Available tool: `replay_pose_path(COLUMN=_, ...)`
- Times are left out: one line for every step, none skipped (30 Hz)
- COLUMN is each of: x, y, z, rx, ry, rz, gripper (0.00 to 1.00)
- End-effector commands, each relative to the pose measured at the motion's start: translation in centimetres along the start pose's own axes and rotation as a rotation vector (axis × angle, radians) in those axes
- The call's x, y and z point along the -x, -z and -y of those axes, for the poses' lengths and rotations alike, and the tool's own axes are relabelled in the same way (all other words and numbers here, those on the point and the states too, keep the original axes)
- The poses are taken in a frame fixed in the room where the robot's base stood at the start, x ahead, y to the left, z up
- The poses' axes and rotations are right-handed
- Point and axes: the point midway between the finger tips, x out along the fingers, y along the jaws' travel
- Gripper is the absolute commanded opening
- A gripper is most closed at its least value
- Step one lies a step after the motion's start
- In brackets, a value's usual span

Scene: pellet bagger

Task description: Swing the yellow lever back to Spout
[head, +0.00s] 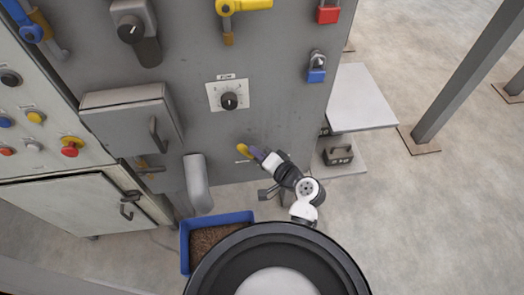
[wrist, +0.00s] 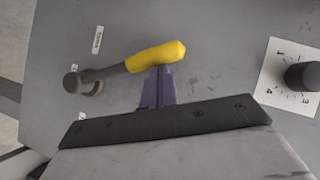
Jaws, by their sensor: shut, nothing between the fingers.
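The yellow lever (head: 243,149) is low on the grey machine front in the head view, partly behind my gripper. In the wrist view the yellow grip (wrist: 155,56) sits on a dark rod that runs left to a round pivot (wrist: 75,83). The lever points right and slightly up there. My gripper (wrist: 158,75) is shut and empty. Its purple fingertips meet the underside of the yellow grip in that view; I cannot tell for sure whether they touch. My gripper also shows in the head view (head: 258,153). Small white labels (wrist: 97,40) surround the pivot, too small to read.
A metal chute (head: 197,183) hangs above a blue bin (head: 185,250) of brown pellets, left of my arm. A dial (head: 229,101) and a blue padlock (head: 317,66) are higher on the panel. A grey platform (head: 358,98) stands right; open floor lies beyond.

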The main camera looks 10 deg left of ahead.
Motion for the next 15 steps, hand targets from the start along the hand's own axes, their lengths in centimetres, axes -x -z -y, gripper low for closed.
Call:
replay_pose_path(x=-0.09, y=-0.15, z=0.05, rx=0.0, ry=0.001, rz=0.002, gripper=0.0)
replay_pose_path(x=-0.12, y=-0.19, z=0.06, rx=-0.001, ry=0.001, rz=0.002, gripper=0.0)
replay_pose_path(x=-0.16, y=-0.25, z=0.07, rx=-0.001, ry=0.001, rz=0.002, gripper=0.0)
replay_pose_path(x=-0.18, y=-0.29, z=0.08, rx=-0.001, ry=0.001, rz=0.003, gripper=0.0)
replay_pose_path(x=-0.2, y=-0.32, z=0.09, rx=-0.001, ry=0.002, rz=0.003, gripper=0.0)
replay_pose_path(x=-0.23, y=-0.35, z=0.09, rx=-0.001, ry=0.002, rz=0.004, gripper=0.0)
replay_pose_path(x=-0.24, y=-0.37, z=0.1, rx=-0.001, ry=0.002, rz=0.004, gripper=0.0)
replay_pose_path(x=-0.25, y=-0.38, z=0.1, rx=-0.002, ry=0.002, rz=0.004, gripper=0.0)
replay_pose_path(x=-0.26, y=-0.4, z=0.1, rx=-0.002, ry=0.002, rz=0.005, gripper=0.0)
replay_pose_path(x=-0.27, y=-0.41, z=0.1, rx=-0.002, ry=0.002, rz=0.005, gripper=0.0)
replay_pose_path(x=-0.27, y=-0.42, z=0.11, rx=-0.002, ry=0.003, rz=0.005, gripper=0.0)
replay_pose_path(x=-0.28, y=-0.44, z=0.11, rx=-0.002, ry=0.003, rz=0.006, gripper=0.0)
replay_pose_path(x=-0.29, y=-0.45, z=0.11, rx=-0.002, ry=0.003, rz=0.006, gripper=0.0)
replay_pose_path(x=-0.29, y=-0.46, z=0.11, rx=-0.002, ry=0.003, rz=0.007, gripper=0.0)
replay_pose_path(x=-0.3, y=-0.47, z=0.11, rx=-0.002, ry=0.003, rz=0.007, gripper=0.0)
